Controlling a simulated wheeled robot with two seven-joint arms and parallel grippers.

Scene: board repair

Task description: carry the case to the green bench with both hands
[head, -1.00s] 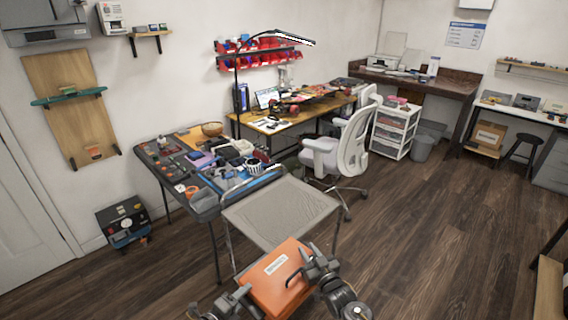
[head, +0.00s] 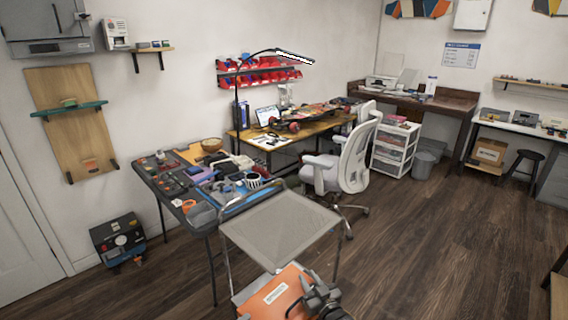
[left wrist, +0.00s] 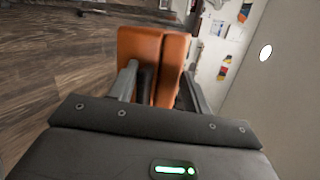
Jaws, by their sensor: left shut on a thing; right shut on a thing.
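The orange case (head: 272,296) with a white label is at the bottom of the head view, partly cut off by the edge. My right gripper (head: 316,296) is at its right side, shut on it near a dark handle. In the left wrist view the case (left wrist: 165,48) stands between the fingers of my left gripper (left wrist: 160,78), which is shut on a dark handle at its side. The left gripper hardly shows in the head view. I cannot make out a green bench.
A grey-topped folding stand (head: 280,230) is just beyond the case. A cluttered worktable (head: 172,212) is behind it to the left, and a grey office chair (head: 352,165) is farther back. Open wooden floor (head: 440,255) lies to the right.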

